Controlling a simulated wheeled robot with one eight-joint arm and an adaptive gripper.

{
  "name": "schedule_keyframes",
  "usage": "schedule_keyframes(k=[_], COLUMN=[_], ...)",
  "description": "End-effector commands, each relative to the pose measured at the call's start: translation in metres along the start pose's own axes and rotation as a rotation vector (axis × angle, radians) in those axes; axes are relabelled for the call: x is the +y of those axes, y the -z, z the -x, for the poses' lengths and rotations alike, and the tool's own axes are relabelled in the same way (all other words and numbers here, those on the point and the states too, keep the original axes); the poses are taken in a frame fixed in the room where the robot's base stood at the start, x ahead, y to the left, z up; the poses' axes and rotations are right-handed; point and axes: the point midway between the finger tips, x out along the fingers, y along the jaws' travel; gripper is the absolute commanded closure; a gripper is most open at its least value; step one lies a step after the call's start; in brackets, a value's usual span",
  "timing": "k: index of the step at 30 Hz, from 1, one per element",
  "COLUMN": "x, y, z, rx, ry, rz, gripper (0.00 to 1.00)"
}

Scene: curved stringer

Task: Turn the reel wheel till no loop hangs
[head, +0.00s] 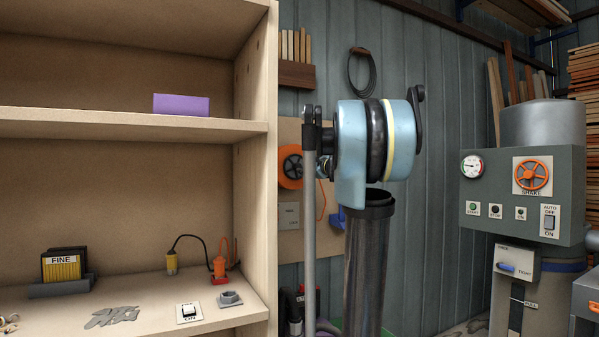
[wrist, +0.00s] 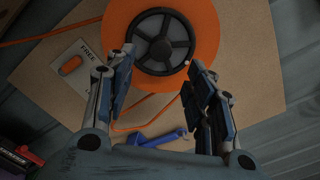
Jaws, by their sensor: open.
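The reel (wrist: 205,25) is an orange disc with a dark spoked wheel (wrist: 163,42) at its centre, mounted on a tan board (wrist: 262,75). My gripper (wrist: 158,68) is open and empty, its fingers either side of the wheel's lower part in the picture; I cannot tell whether they touch it. Orange cord (wrist: 45,36) runs off to the left, and another stretch of cord (wrist: 135,129) curves below the reel. In the head view the reel (head: 284,181) is partly hidden by my arm, and a length of cord (head: 322,203) hangs beside it.
A panel marked FREE (wrist: 90,50) with an orange slider is by the reel. A blue object (wrist: 160,139) lies below it in the wrist view. A wooden shelf unit (head: 272,120) stands left, and a grey machine (head: 480,225) with an orange wheel (head: 532,175) stands right.

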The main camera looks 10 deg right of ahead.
Motion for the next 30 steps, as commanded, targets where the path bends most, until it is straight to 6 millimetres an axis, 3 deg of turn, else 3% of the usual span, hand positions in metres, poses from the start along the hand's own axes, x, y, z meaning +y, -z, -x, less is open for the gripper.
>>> schedule_keyframes(k=[15,21,30], x=[0.000,0.000,0.000], y=[0.000,0.000,0.000], z=[-0.071,-0.082,-0.083], rx=[0.000,0.000,0.001], ry=[0.000,0.000,0.001], rz=[0.000,0.000,0.000], gripper=[0.51,0.51,0.51])
